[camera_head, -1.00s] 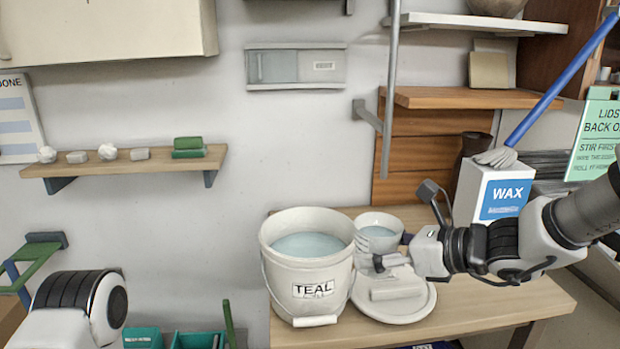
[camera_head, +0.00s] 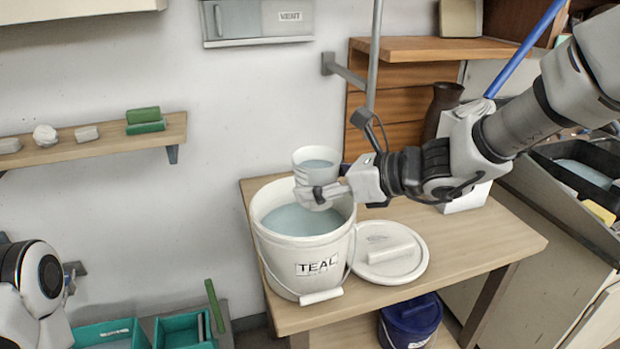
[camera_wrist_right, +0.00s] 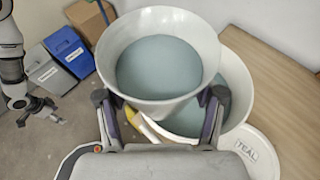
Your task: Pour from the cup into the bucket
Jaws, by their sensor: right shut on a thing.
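A white cup (camera_head: 316,160) holds pale blue liquid and is held roughly upright above the white bucket (camera_head: 325,248) labelled TEAL. The bucket stands open on the wooden table with pale blue liquid inside. My right gripper (camera_head: 318,188) is shut on the cup. In the right wrist view the cup (camera_wrist_right: 160,32) sits between the fingers of my right gripper (camera_wrist_right: 160,115), with part of the bucket (camera_wrist_right: 236,80) behind and below it. My left arm shows at the lower left, but its gripper is not clearly visible.
The white bucket lid (camera_head: 405,268) lies on the table (camera_head: 470,240) right of the bucket. A metal post (camera_head: 374,60) and bracket rise behind. A dark vase (camera_head: 440,110) and white box stand at the back right. A blue lidded bucket (camera_head: 410,318) is below.

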